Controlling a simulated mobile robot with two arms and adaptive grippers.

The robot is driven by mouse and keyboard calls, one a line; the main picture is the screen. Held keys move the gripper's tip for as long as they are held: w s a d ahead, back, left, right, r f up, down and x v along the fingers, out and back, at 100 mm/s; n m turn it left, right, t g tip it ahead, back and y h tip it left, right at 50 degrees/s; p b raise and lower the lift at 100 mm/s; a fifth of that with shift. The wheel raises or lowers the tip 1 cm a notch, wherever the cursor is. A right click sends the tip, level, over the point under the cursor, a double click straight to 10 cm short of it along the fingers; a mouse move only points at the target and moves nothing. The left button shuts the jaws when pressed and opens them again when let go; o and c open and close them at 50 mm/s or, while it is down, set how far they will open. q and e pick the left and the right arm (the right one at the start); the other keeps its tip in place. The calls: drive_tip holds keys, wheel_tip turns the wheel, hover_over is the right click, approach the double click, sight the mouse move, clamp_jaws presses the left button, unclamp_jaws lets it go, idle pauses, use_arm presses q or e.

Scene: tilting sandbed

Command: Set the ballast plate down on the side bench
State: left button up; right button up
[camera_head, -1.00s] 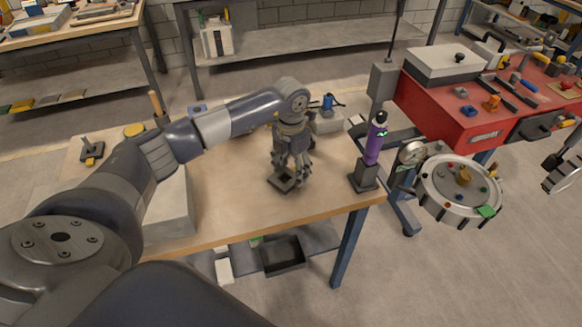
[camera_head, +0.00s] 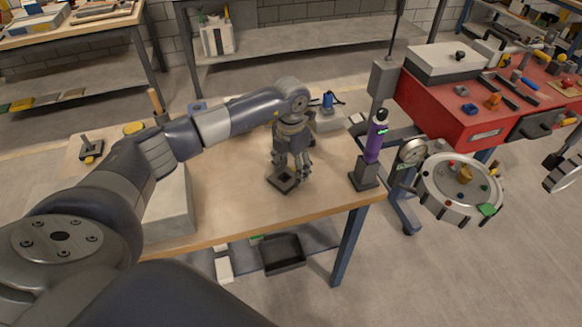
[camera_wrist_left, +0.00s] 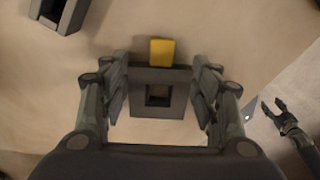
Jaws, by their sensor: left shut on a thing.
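The ballast plate (camera_head: 283,183) is a dark square plate with a square opening in its middle. It is low over the wooden side bench (camera_head: 228,209); I cannot tell if it touches the top. My left gripper (camera_head: 290,169) points down with its fingers shut on the plate. In the left wrist view the plate (camera_wrist_left: 147,110) lies between the two fingers, with a yellow block (camera_wrist_left: 162,52) at its upper edge. A dark two-fingered gripper, seemingly my right gripper (camera_wrist_left: 275,105), shows open and empty beyond the bench edge in that view.
A purple device (camera_head: 375,140) stands on the bench's right corner. A pale block (camera_head: 170,205) is at its left. The round sandbed (camera_head: 447,207) is off the bench, near a red cabinet (camera_head: 440,110). Bench top around the plate is mostly clear.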

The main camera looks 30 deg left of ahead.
use_arm(q)
drive_tip(key=shift+f, duration=0.1)
idle(0.3)
drive_tip(key=o, duration=1.2)
drive_tip(key=shift+c, duration=0.2)
drive_tip(key=o, duration=0.5)
